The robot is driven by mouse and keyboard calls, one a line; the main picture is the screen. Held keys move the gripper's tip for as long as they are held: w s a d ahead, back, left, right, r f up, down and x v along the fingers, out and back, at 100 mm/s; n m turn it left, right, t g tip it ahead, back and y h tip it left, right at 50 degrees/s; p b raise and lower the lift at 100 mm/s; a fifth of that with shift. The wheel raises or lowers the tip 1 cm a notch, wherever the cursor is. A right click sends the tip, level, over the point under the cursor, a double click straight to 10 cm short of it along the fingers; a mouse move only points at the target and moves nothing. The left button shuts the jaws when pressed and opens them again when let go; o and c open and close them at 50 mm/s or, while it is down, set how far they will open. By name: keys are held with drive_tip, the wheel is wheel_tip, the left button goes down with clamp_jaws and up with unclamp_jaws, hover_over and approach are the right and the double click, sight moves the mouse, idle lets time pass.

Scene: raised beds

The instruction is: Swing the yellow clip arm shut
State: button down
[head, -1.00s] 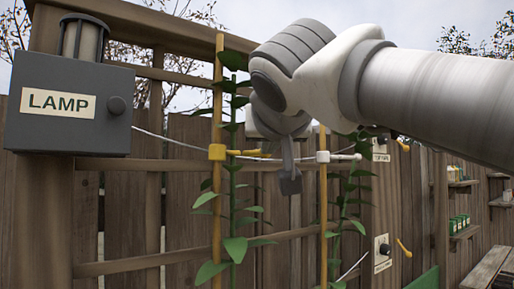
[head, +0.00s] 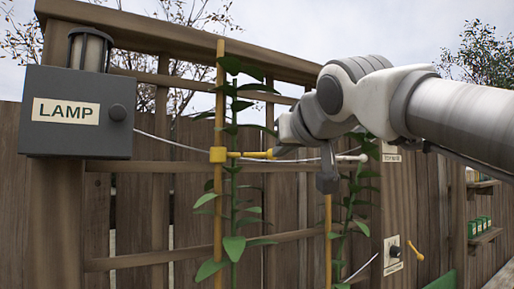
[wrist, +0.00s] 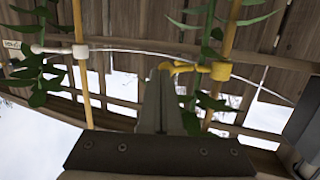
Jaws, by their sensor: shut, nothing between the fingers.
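The yellow clip (head: 218,154) sits on a bamboo stake beside a leafy green stem. Its yellow arm (head: 250,154) sticks out to the right, past the stem; whether it is latched I cannot tell. In the wrist view, which is upside down, the clip (wrist: 220,71) and its arm (wrist: 184,68) show at upper right of centre. My gripper (head: 281,151) is at the arm's free end, on its right. In the wrist view my gripper (wrist: 160,80) is shut and empty, its tips close by the arm's end. Whether they touch is unclear.
A white clip (wrist: 80,51) is on the second stake, with its own arm. A grey LAMP box (head: 77,112) stands at left. A wire (head: 180,145) runs across behind the plants. A wooden fence (head: 130,200) and trellis rails are behind. A knob panel (head: 393,254) is at lower right.

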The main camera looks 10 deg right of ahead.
drive_tip(key=w+d+p, duration=0.1)
drive_tip(key=w+d, duration=0.2)
drive_tip(key=w, duration=0.2)
drive_tip(key=shift+p, duration=0.3)
drive_tip(key=shift+d, duration=0.1)
idle(1.4)
